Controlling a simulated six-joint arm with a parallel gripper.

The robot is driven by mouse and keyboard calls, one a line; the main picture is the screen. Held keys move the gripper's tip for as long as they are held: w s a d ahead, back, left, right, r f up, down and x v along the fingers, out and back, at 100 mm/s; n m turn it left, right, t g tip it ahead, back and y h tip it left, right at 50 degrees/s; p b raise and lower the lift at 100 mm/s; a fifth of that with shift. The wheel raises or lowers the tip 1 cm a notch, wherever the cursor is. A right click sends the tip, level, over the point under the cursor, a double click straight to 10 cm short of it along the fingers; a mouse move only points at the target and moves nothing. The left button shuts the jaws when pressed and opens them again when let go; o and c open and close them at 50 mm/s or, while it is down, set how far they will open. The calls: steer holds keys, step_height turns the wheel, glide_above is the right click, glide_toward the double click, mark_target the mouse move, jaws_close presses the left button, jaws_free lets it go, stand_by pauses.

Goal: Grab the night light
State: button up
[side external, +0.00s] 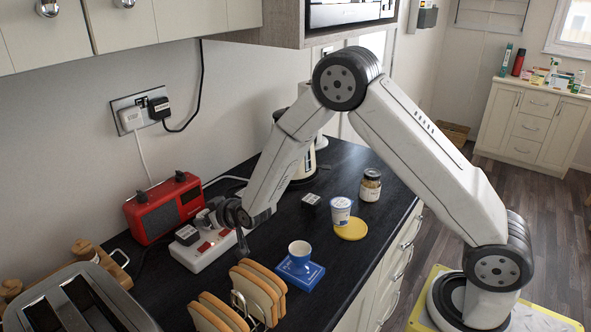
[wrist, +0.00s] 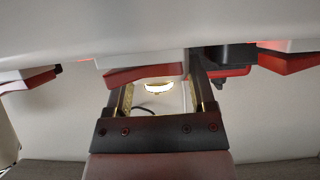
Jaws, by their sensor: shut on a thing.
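The night light (wrist: 158,86) shows in the wrist view as a small pale body with a bright warm glow. It sits between the two dark fingers of my gripper (wrist: 159,92), which is shut on it. In the side external view my gripper (side external: 236,218) is low over the white power strip (side external: 207,252) with red switches. There the night light is hard to tell apart from the gripper and strip. I cannot tell whether it is still seated in the strip.
A black plug (side external: 187,235) sits on the strip. A red radio (side external: 163,208) stands behind it. A toaster (side external: 80,300) is at front left.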

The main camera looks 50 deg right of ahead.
steer(key=shift+r, duration=0.75)
steer(key=w+d+r+v, duration=0.1)
steer(key=r+v, duration=0.1)
steer(key=v, duration=1.5)
steer(key=shift+r, duration=0.4)
steer(key=shift+d, duration=0.1)
